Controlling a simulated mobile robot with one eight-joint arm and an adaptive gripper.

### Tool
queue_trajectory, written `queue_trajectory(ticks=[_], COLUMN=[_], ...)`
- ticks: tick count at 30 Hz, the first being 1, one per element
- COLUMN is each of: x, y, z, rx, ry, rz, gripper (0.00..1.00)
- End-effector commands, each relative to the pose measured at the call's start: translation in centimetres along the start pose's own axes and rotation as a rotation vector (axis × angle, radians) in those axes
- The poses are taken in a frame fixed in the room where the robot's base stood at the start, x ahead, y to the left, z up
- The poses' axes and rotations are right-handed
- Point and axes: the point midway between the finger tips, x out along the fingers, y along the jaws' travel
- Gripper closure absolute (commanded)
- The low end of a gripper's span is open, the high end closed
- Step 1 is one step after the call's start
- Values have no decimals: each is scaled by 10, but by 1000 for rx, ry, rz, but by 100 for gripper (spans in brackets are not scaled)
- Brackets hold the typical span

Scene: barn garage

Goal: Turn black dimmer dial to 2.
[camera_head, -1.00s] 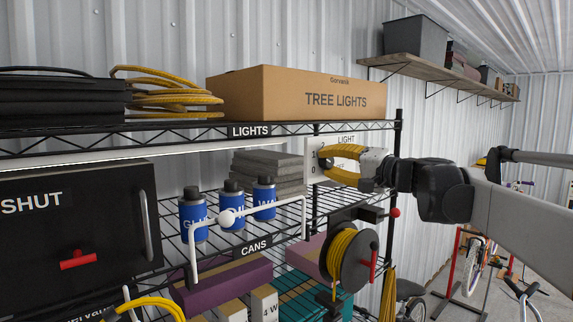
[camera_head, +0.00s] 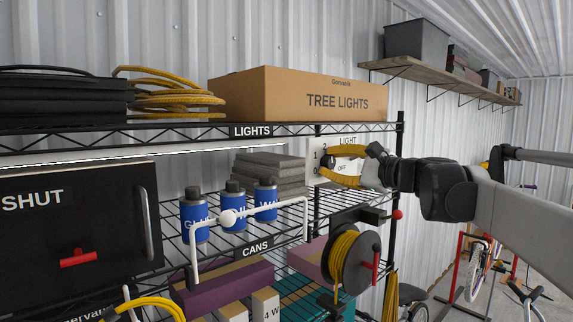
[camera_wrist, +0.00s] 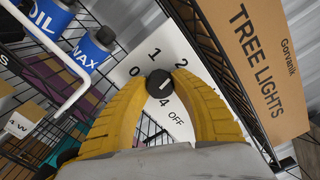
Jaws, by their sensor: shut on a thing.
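The black dimmer dial (camera_wrist: 159,84) sits on a white light plate (camera_wrist: 140,62), printed with 1, 2, OFF and other marks. A short white line on the dial's face slants up and right in the wrist view. I cannot tell exactly which mark it lines up with. My gripper (camera_wrist: 160,82) has its two yellow fingers shut on the dial, one on each side. In the head view, my gripper (camera_head: 325,165) is at the plate (camera_head: 317,177) labelled LIGHT, and the fingers partly hide the dial and some of the markings.
The plate is by the shelf rack's right post, below the TREE LIGHTS box (camera_head: 300,95). Blue cans (camera_head: 233,212) and a white bent bar (camera_head: 305,220) are to the left. A yellow cord reel (camera_head: 350,262) is below my gripper. The black rack shelf (camera_head: 200,138) runs close above.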

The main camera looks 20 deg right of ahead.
Motion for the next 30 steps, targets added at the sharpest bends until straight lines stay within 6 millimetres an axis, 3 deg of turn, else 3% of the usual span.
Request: queue_trajectory(ticks=[10,27,28,30], x=[0,0,0,0], y=[0,0,0,0], z=[0,0,0,0], rx=[149,180,180,179], ry=[0,0,0,0], rz=[0,0,0,0], gripper=[100,100,65,47])
